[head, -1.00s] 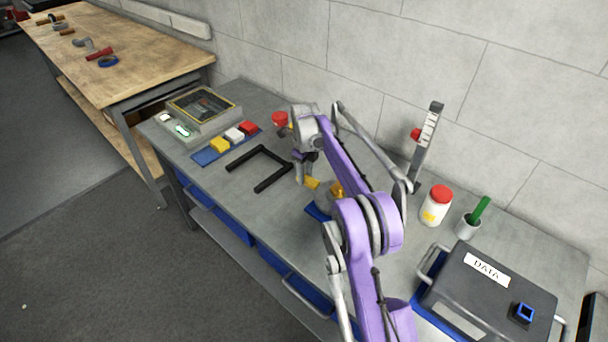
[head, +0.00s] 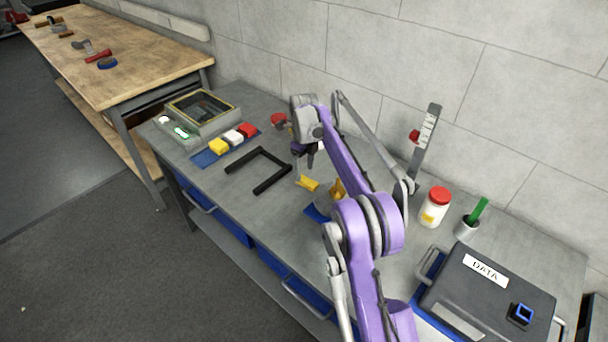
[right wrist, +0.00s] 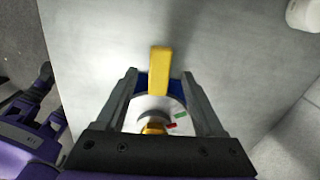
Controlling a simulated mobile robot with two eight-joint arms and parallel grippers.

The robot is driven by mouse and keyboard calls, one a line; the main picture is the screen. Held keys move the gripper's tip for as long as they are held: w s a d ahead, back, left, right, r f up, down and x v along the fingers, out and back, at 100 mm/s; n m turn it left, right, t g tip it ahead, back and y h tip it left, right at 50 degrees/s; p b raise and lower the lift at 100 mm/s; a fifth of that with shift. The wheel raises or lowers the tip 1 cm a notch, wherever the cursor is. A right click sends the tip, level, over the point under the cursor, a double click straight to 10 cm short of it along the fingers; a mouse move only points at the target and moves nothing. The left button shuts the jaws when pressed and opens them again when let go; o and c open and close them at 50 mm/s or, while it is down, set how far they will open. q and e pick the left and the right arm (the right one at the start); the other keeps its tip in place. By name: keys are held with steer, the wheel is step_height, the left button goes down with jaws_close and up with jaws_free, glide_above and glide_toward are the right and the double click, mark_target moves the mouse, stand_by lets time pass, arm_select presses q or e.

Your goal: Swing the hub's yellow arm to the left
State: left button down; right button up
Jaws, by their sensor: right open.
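The hub's yellow arm (head: 307,184) sticks out to the left of the hub in the head view, over the bench. In the right wrist view the yellow arm (right wrist: 160,70) points up the picture from a pale round dial (right wrist: 173,103) with red and green marks. The hub's gold knob (head: 337,189) and blue base (head: 316,213) are partly hidden behind my right arm. My right gripper (right wrist: 160,76) is open, with one finger on each side of the yellow arm and visible gaps between.
Black bars (head: 262,168) lie left of the hub, beyond them a blue strip with coloured blocks (head: 233,137) and a grey box (head: 203,112). A red-lidded jar (head: 435,207), a grey cup (head: 467,229) and a DATA case (head: 490,290) stand to the right.

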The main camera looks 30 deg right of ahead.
step_height(320, 180, up, 7)
steer(key=shift+r+p, duration=0.15)
steer(key=shift+p, duration=0.25)
steer(key=s+a+r+n+t, duration=0.1)
steer(key=s+a+r+n, duration=0.2)
steer(key=s+a+n, duration=0.35)
steer(key=s+a+r+n+t, duration=0.2)
steer(key=s+a+r+n, duration=0.1)
steer(key=s+n, duration=0.55)
steer(key=s+a+f+n+t, duration=0.1)
steer(key=s+f+n, duration=0.4)
steer(key=s, duration=0.6)
steer(key=s+a+f+n+t, duration=0.1)
steer(key=s+a+f+n, duration=0.3)
steer(key=s+n, duration=0.6)
step_height(320, 180, down, 2)
steer(key=shift+s+f+t, duration=0.15)
steer(key=shift+s+t, duration=0.15)
steer(key=shift+s, duration=0.15)
